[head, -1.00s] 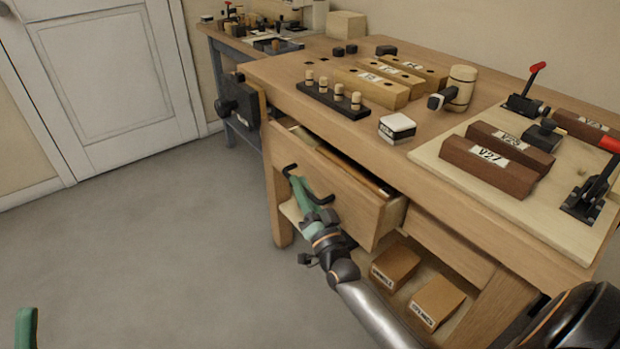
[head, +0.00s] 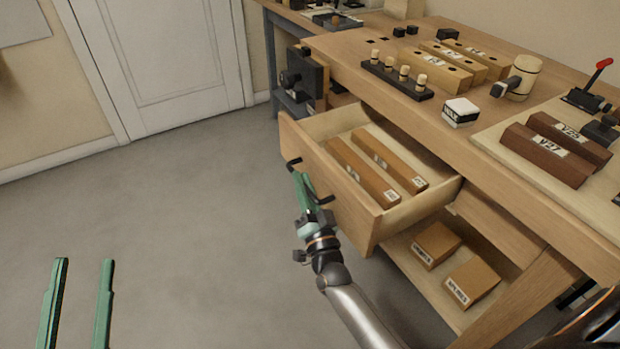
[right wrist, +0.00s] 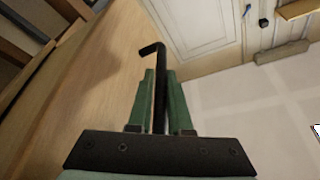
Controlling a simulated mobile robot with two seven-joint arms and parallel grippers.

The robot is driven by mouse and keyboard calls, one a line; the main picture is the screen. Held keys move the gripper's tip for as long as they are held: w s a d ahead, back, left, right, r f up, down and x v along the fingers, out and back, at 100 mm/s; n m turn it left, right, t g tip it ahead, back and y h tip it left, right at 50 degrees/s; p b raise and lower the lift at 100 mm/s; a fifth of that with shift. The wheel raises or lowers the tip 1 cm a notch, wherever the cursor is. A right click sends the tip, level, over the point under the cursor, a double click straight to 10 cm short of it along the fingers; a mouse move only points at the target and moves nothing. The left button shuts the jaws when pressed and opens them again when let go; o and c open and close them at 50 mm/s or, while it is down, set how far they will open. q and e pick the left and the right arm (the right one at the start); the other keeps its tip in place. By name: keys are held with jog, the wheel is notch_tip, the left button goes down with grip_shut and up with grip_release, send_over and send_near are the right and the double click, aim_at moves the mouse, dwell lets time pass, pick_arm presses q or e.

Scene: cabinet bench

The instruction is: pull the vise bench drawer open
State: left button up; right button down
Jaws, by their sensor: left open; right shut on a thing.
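The vise bench drawer (head: 335,196) stands well out from the bench, with two long labelled wooden blocks (head: 375,165) lying inside. Its dark bar handle (head: 293,164) is on the front face. My right gripper (head: 303,190) is shut on the handle; in the right wrist view the black handle (right wrist: 160,85) runs between the green fingers. My left gripper (head: 80,290) is open and empty over the floor at the lower left, apart from the bench. The black vise (head: 300,78) is on the bench's left end.
The bench top (head: 345,48) holds a peg block (head: 397,80), a mallet (head: 520,78), a small white-topped block (head: 461,111) and brown blocks. Two boxes (head: 437,245) sit on the shelf below the drawer. The floor in front is clear.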

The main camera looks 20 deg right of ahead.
pick_arm(q)
jog(key=shift+f, duration=0.15)
pick_arm(e)
jog(key=shift+a+f, duration=0.1)
jog(key=shift+a, duration=0.05)
jog(key=c, duration=1.1)
grip_release()
jog(key=shift+s, duration=0.15)
jog(key=shift+s, duration=0.3)
pick_arm(q)
notch_tip(320, 180, down, 8)
jog(key=w+n+g+y+p, duration=0.1)
jog(key=w+n+g+y, duration=0.1)
jog(key=y, duration=0.1)
jog(key=shift+a+r+g, duration=0.25)
jog(key=shift+a+g, duration=0.1)
jog(key=shift+g, duration=0.05)
pick_arm(e)
jog(key=v, duration=1.1)
jog(key=shift+s+f, duration=0.2)
jog(key=shift+s, duration=0.1)
